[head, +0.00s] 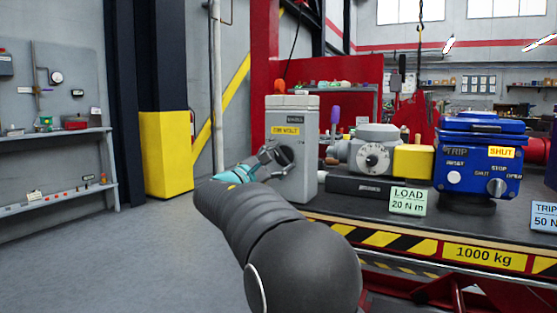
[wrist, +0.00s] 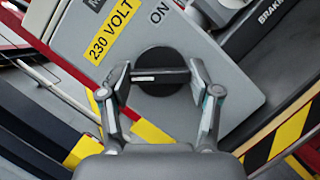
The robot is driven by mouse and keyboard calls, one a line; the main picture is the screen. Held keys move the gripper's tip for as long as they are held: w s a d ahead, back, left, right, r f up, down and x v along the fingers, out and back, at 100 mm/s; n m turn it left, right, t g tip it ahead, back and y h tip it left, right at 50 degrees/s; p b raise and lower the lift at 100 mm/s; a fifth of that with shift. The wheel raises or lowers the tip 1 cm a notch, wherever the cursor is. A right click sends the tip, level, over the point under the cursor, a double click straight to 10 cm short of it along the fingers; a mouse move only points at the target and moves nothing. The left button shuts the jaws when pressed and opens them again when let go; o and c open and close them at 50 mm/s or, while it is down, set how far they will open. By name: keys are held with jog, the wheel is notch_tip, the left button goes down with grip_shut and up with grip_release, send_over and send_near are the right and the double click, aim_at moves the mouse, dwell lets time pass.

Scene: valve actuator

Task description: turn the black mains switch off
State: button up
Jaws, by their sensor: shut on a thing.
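The mains switch is a black round dial (wrist: 160,88) with a bar-shaped handle across it, on the front of a grey box (head: 305,185). The box carries a yellow "230 VOLT" label (wrist: 115,30), which also shows in the head view (head: 285,131). My gripper (wrist: 163,78) has one finger at each end of the handle and is shut on it. The handle lies nearly level in the wrist view. Lettering that seems to read "ON" is beside the dial. In the head view my gripper (head: 268,160) reaches the box's front and partly hides the dial.
The box stands at the left end of a dark bench (head: 345,210) with a striped edge. To its right are a grey geared unit (head: 375,152), a yellow block (head: 413,161) and a blue actuator (head: 478,160).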

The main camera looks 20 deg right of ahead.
jog(key=o, duration=1.1)
jog(key=shift+o, duration=0.2)
jog(key=v, duration=1.2)
